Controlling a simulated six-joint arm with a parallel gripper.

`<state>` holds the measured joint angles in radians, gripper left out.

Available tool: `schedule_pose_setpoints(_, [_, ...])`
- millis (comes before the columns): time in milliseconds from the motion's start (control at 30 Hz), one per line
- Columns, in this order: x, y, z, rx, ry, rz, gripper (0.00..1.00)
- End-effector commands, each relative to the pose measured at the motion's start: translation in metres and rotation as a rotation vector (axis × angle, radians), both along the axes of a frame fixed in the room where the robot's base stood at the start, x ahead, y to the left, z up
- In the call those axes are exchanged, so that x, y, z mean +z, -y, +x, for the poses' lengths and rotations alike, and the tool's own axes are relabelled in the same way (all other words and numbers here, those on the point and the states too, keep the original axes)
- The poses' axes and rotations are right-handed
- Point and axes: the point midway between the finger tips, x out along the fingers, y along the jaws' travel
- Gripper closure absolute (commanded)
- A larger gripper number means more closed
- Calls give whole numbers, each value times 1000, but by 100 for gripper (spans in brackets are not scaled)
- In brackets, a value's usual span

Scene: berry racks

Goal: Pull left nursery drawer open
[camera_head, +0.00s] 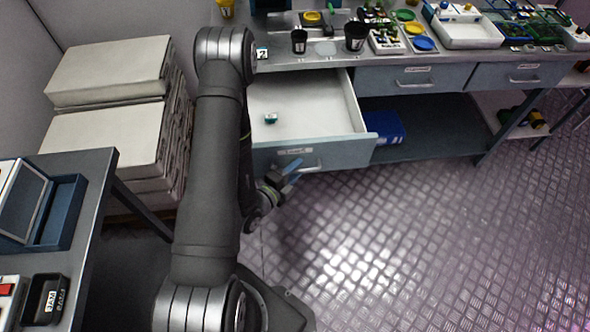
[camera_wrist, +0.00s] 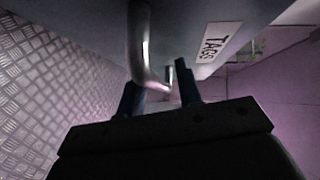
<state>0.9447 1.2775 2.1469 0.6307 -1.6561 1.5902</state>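The left drawer (camera_head: 355,105) under the bench stands pulled well out in the head view, its white inside showing with a small teal-and-white item in it. My gripper (camera_head: 292,173) is low in front of the drawer front, at the handle's left end. In the wrist view the handle (camera_wrist: 140,45) reaches down close to my fingertips (camera_wrist: 160,88). The two fingers are spread with a gap between them. Contact with the handle cannot be told.
Two closed drawers (camera_head: 415,78) sit to the right under the bench, which holds pots and trays. A blue bin (camera_head: 382,128) lies on the lower shelf. Stacked pale slabs (camera_head: 105,140) and a side table (camera_head: 95,215) stand left. The floor in front is clear.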

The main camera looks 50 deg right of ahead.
Motion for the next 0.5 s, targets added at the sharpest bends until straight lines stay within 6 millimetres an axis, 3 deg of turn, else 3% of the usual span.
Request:
schedule_pose_setpoints(233, [1, -11, 1, 2, -1, 2, 68])
schedule_pose_setpoints(500, [6, -50, 2, 5, -2, 3, 68])
